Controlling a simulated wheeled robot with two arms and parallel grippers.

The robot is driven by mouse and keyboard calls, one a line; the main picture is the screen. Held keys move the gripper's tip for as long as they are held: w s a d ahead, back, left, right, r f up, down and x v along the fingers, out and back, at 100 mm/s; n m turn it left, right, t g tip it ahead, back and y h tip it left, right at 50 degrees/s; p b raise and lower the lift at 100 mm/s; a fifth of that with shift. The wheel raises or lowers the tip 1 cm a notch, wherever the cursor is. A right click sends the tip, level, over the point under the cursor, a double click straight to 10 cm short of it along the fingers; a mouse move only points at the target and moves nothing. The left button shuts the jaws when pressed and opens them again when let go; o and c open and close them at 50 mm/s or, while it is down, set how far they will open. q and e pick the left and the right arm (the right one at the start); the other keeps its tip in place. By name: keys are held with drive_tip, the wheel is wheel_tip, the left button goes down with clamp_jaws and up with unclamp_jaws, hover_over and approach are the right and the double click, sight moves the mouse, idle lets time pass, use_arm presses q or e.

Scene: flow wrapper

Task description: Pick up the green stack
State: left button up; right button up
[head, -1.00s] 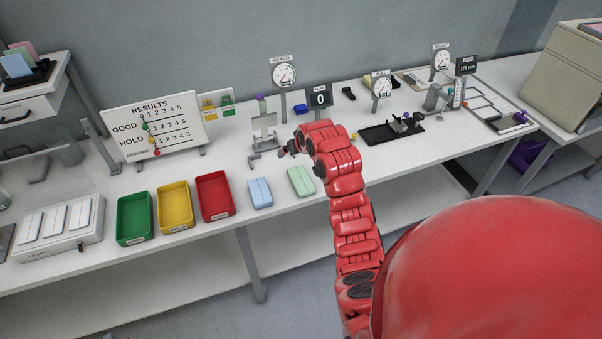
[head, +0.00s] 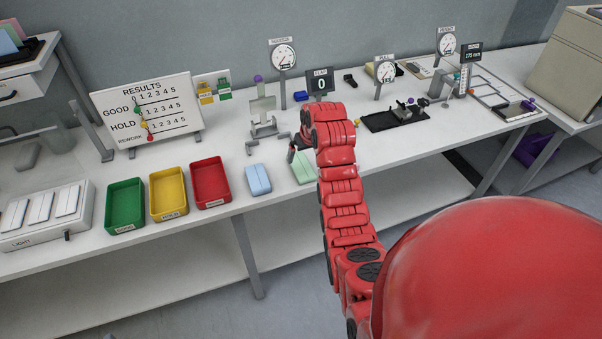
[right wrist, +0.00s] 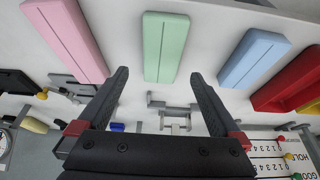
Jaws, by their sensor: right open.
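The green stack (head: 303,170) lies flat near the table's front edge, to the right of the blue stack (head: 258,179). My arm partly covers it in the head view. In the right wrist view the green stack (right wrist: 165,47) shows whole, just beyond the fingertips and centred between them. My right gripper (right wrist: 160,76) is open and empty, its two dark fingers apart. In the head view my right gripper (head: 296,150) is at the far side of the green stack, partly hidden by my arm. My left gripper is not in view.
A pink stack (right wrist: 66,38) lies left of the green one in the right wrist view. The blue stack (right wrist: 253,58) lies right of it. Red (head: 211,182), yellow (head: 169,194) and green (head: 125,205) trays stand further left. A grey stand (head: 263,120) is behind.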

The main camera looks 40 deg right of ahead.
sight(301, 165)
drive_tip(key=shift+w+f, duration=0.1)
drive_tip(key=shift+f, duration=0.1)
drive_tip(key=shift+w+f+p, duration=0.15)
drive_tip(key=shift+f+p, duration=0.2)
drive_tip(key=shift+p, duration=0.1)
drive_tip(key=p+x, duration=0.1)
drive_tip(key=x, duration=0.2)
drive_tip(key=shift+a+f+p, duration=0.1)
drive_tip(key=shift+f+p, duration=0.2)
drive_tip(key=shift+p, duration=0.05)
drive_tip(key=shift+w+f, duration=0.15)
drive_tip(key=shift+f, duration=0.45)
drive_tip(key=c, duration=1.2)
drive_tip(key=shift+c, duration=0.2)
drive_tip(key=shift+r, duration=0.15)
